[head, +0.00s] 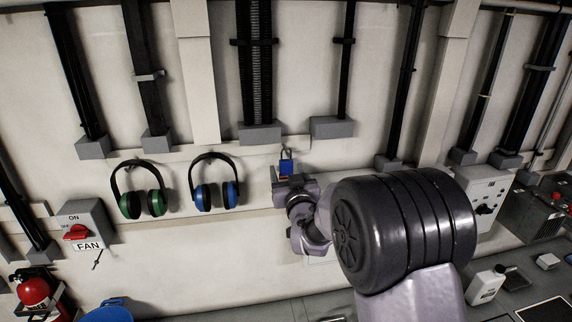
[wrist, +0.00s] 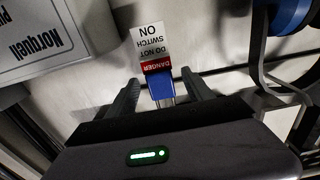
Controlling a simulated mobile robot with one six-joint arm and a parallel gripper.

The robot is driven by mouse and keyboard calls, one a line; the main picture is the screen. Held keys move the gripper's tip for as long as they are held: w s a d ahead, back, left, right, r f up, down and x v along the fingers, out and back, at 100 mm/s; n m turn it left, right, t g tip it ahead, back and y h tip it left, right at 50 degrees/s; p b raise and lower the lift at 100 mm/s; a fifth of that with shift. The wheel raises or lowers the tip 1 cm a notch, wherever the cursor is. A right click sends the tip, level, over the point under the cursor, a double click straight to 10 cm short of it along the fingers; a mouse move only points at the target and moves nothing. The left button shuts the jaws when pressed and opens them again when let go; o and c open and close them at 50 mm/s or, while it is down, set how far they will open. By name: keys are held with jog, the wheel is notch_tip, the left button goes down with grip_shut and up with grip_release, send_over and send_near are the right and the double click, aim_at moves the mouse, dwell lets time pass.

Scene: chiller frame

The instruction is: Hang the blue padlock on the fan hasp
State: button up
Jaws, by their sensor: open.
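The blue padlock (head: 286,168) is at the wall in the middle of the head view, shackle up. In the wrist view the padlock (wrist: 161,88) shows between the two fingers, with a red-and-white danger tag (wrist: 152,45) beside it. My gripper (head: 289,182) is open around the padlock, with gaps visible at both sides in the wrist view. The fan switch box (head: 92,219) is on the wall at far left, with a red handle (head: 77,232) and a FAN label. A small dark hasp-like piece (head: 97,260) hangs below the label; its details are too small to tell.
Green earmuffs (head: 141,190) and blue earmuffs (head: 214,185) hang on the wall between the fan box and my gripper. A fire extinguisher (head: 35,289) and a blue drum (head: 107,311) are at lower left. A grey lettered box (wrist: 40,35) is at upper left in the wrist view.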

jog(key=shift+w+a+f, duration=0.1)
jog(key=shift+w+a, duration=0.05)
jog(key=shift+w, duration=0.8)
jog(key=shift+s, duration=0.2)
jog(key=shift+c, duration=0.2)
grip_shut()
